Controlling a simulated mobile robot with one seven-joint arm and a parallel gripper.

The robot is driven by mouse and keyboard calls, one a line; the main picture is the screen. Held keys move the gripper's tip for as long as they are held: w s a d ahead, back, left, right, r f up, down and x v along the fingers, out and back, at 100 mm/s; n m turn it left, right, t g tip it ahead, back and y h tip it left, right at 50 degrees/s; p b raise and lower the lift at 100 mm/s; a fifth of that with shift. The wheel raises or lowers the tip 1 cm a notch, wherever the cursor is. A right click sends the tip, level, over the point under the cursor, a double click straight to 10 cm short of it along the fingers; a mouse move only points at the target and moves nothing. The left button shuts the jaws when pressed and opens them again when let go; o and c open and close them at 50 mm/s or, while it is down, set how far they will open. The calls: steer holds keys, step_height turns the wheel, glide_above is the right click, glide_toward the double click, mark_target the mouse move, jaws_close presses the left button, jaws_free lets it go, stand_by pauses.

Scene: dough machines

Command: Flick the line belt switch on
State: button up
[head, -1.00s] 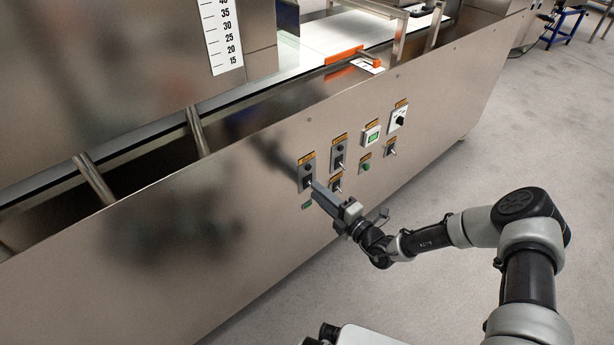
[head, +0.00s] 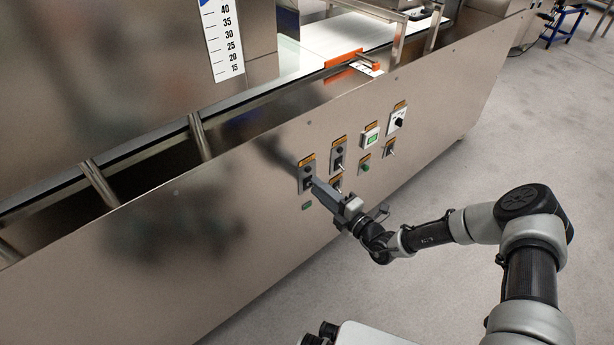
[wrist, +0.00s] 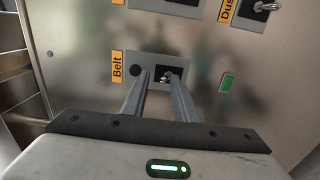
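The belt switch plate (wrist: 127,69), with an orange "Belt" label (wrist: 117,70), a round black knob and a small metal toggle lever (wrist: 166,77), is straight ahead in the wrist view. In the head view this plate (head: 306,173) is the leftmost on the machine's front panel. My gripper (wrist: 158,80) has its two fingers apart, with their tips at the plate. The lever shows between the tips, close to the right finger. Whether a finger touches it, I cannot tell. In the head view my gripper (head: 314,183) partly covers the lower end of the plate.
More switch plates (head: 338,153), a green-lit box (head: 371,137) and a rotary switch (head: 397,119) sit to the right. A small green lamp (head: 307,206) is below the belt plate and also shows in the wrist view (wrist: 228,82). The floor (head: 450,290) is clear.

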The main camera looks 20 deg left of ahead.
steer(key=shift+s+d+f, duration=0.2)
steer(key=shift+d+f, duration=0.05)
steer(key=shift+d, duration=0.05)
steer(key=shift+p+v, duration=0.8)
steer(key=shift+v, duration=2.15)
steer(key=p+v, duration=0.2)
steer(key=v, duration=1.5)
steer(key=shift+d, duration=0.2)
steer(key=shift+s+f, duration=0.1)
steer(key=shift+s, duration=0.05)
